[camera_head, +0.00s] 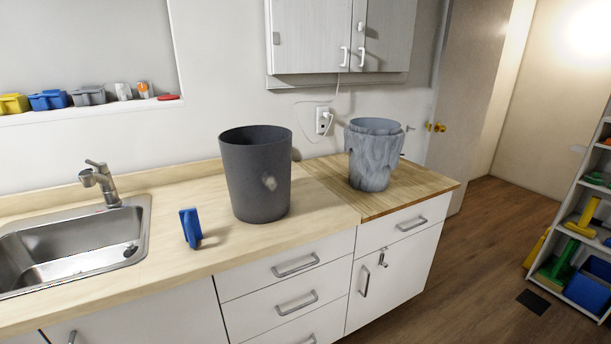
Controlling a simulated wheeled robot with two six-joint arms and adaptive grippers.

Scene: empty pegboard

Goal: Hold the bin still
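A dark grey bin (252,187) stands upright on the light wooden counter (160,262), between the sink and the darker board on the right. Its open top faces up and its inside is mostly hidden. A second, lighter grey bin-like container (371,160) with a draped, rippled surface stands to its right on the darker wooden top (418,189). Neither of my grippers shows in the head view, and nothing is seen touching either container.
A blue upright object (190,228) stands left of the dark bin. A steel sink (75,250) with a tap (101,183) lies further left. Small containers line the ledge (100,110) behind. A wall cabinet (340,38) hangs above. Shelves (585,220) stand at the right, with open floor before them.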

